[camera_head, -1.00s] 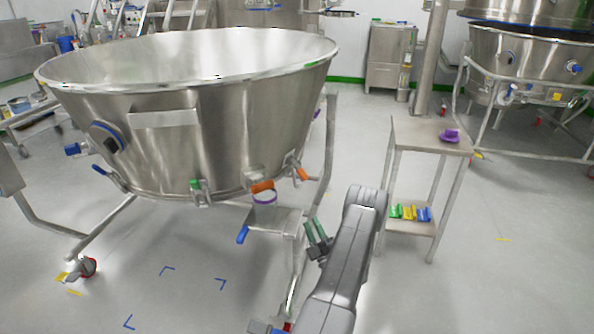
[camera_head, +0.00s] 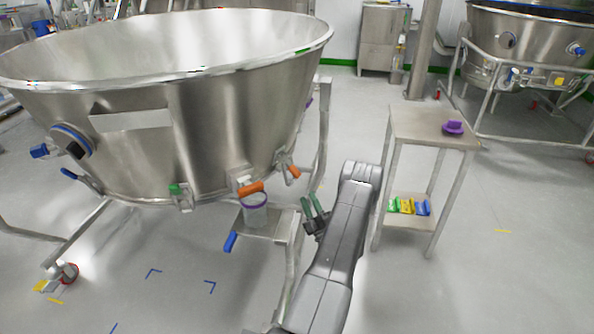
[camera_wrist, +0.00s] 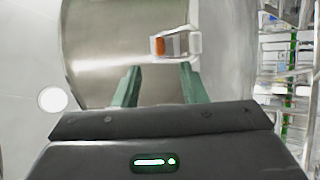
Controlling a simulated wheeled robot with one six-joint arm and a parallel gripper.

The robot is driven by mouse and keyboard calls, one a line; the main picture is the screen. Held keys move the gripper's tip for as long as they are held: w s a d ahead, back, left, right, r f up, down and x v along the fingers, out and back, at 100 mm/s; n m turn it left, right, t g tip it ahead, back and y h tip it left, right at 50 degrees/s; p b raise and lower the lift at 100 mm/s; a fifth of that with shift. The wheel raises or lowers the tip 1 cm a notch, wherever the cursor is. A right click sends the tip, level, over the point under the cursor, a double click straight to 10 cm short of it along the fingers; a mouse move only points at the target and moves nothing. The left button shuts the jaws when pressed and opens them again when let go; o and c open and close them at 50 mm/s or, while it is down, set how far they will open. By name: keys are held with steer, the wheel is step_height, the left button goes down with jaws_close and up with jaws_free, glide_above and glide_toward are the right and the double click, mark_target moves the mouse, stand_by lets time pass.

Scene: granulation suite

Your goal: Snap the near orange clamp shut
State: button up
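The near orange clamp (camera_head: 251,189) is on the lower rim of the large steel bowl (camera_head: 135,135), its orange handle sticking outward. A second orange-handled clamp (camera_head: 294,172) is farther right on the same rim. In the wrist view one orange clamp (camera_wrist: 160,46) with a pale metal bracket shows ahead of the fingers; I cannot tell which of the two it is. My gripper (camera_head: 309,197) has green fingers and is right of the bowl, apart from both clamps. In the wrist view the fingers (camera_wrist: 160,68) are spread with nothing between them.
A purple-rimmed cup (camera_head: 255,215) is on a small steel shelf (camera_head: 272,228) under the near clamp. A steel side table (camera_head: 415,125) stands right of my arm, with a purple item (camera_head: 453,127) on top. A green-handled clamp (camera_head: 180,195) is left on the rim. Floor is open in front.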

mark_target(296, 171)
steer(key=b+x, duration=0.2)
steer(key=x, duration=1)
jaws_close()
